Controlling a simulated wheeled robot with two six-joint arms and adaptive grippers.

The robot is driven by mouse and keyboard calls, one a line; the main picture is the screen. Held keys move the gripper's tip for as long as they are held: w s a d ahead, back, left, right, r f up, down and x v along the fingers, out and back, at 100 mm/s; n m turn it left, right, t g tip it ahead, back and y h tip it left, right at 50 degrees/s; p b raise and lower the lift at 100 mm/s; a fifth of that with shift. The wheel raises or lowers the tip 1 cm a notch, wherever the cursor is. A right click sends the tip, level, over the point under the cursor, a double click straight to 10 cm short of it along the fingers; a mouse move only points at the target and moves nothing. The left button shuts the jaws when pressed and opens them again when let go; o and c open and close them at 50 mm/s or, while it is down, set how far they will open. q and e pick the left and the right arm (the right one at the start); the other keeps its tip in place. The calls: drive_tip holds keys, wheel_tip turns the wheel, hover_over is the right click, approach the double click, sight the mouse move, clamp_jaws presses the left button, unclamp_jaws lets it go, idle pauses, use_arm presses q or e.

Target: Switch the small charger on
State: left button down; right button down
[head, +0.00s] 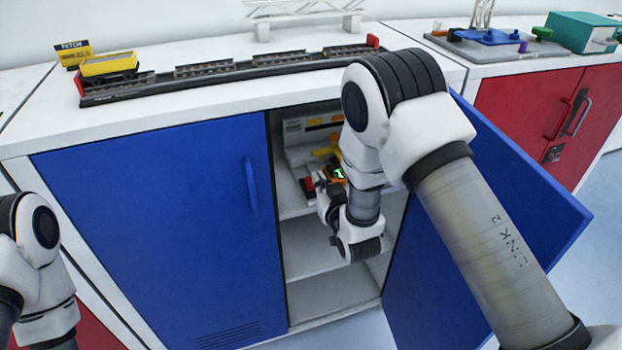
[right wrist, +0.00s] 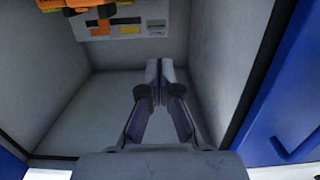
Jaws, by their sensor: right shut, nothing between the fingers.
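Inside the open half of the blue cabinet, a grey-white unit with a label panel (head: 308,127) stands at the back of the upper shelf. In front of it is an orange and black device with a small green-lit display (head: 338,173), and a red part (head: 308,184) shows beside it. I cannot tell which of these is the small charger, and no switch is clear. My right gripper (head: 323,190) reaches in close to the device, partly hidden by my arm. In the right wrist view its fingers (right wrist: 160,66) are shut and empty; orange parts (right wrist: 85,12) show at top left.
The left blue door (head: 160,215) is shut; the right blue door (head: 480,230) stands open beside my right arm. A track with a yellow wagon (head: 108,64) lies on the countertop. A red cabinet (head: 530,110) stands at the right. The lower shelf (head: 330,293) looks empty.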

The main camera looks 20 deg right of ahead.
hover_over(311, 185)
drive_tip(key=shift+s+f, duration=0.15)
drive_tip(key=shift+f, duration=0.25)
wheel_tip(311, 185, down, 4)
drive_tip(key=shift+r, duration=0.15)
drive_tip(key=shift+w, duration=0.2)
